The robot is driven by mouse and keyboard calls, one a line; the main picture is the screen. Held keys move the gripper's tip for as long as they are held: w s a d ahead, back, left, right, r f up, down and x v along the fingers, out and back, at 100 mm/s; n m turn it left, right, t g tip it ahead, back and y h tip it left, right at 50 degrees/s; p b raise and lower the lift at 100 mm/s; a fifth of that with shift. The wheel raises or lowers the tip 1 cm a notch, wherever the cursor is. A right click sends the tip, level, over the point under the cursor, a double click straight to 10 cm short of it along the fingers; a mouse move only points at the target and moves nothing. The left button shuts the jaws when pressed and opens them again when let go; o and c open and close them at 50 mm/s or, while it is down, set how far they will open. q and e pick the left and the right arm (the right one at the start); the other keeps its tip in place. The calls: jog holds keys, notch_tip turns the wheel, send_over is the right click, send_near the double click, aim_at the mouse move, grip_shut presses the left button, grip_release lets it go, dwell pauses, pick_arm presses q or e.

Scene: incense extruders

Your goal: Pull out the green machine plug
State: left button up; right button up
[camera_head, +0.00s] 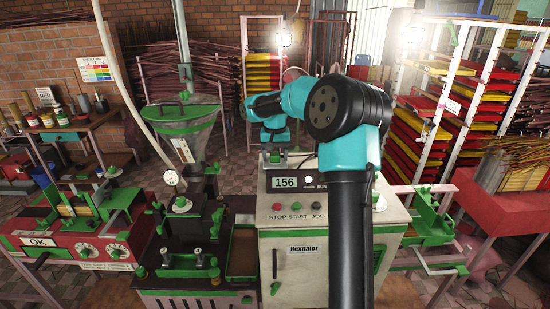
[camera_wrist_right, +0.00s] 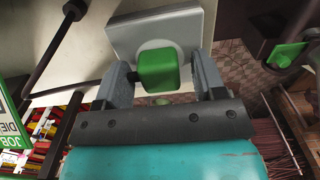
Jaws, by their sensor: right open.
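The green plug (camera_wrist_right: 158,70) sits in a pale grey socket plate (camera_wrist_right: 118,38) in the right wrist view. My right gripper (camera_wrist_right: 161,80) is open, with one grey finger on each side of the plug. Gaps show between the plug and the fingers, so contact is not visible. In the head view my right arm reaches over the white control cabinet (camera_head: 291,243), and its wrist points down behind the cabinet's top; the fingers are too small there to make out. My left gripper is not in view.
The cabinet has a display reading 156 and several buttons. A green-and-black extruder with a hopper (camera_head: 186,120) stands left of it. A red machine (camera_head: 75,235) is at far left. Racks of coloured trays (camera_head: 475,100) stand at right.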

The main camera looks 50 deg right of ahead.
aim_at(275, 154)
grip_shut()
dwell(0.7)
jog(key=shift+r, duration=0.15)
jog(key=shift+r, duration=2.7)
jog(key=shift+r, duration=0.2)
